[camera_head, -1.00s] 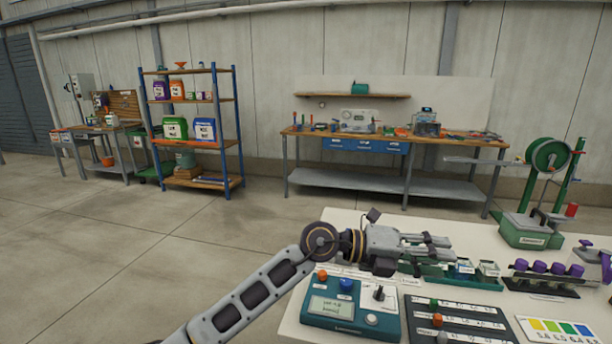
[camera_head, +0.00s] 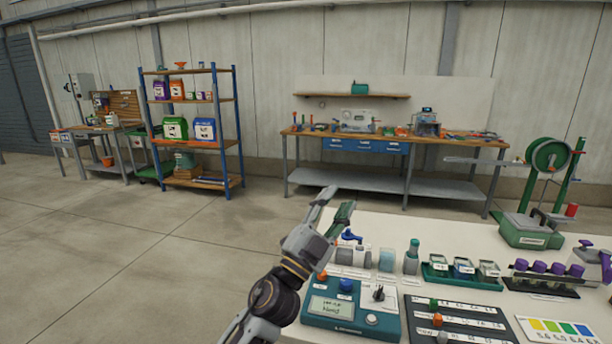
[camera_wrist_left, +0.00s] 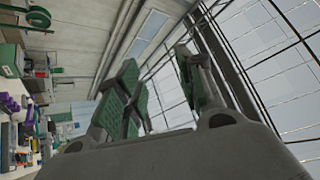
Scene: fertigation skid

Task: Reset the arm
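My left gripper (camera_head: 333,205) is raised over the left edge of the white table (camera_head: 408,228) in the head view, with its fingers pointing up and away. Its two fingers stand apart with nothing between them. In the left wrist view the gripper (camera_wrist_left: 158,85) shows green pads spread apart, with windows and ceiling behind and the table tilted at the left side. My left arm comes in from the bottom, beside the teal control box (camera_head: 350,308). My right gripper is in neither view.
Small bottles (camera_head: 411,256), a green tray of packets (camera_head: 460,284), a rack of purple-capped vials (camera_head: 540,280) and a black slider panel (camera_head: 458,328) stand on the table. A green reel stand (camera_head: 525,232) is at the right. Floor left of the table is clear.

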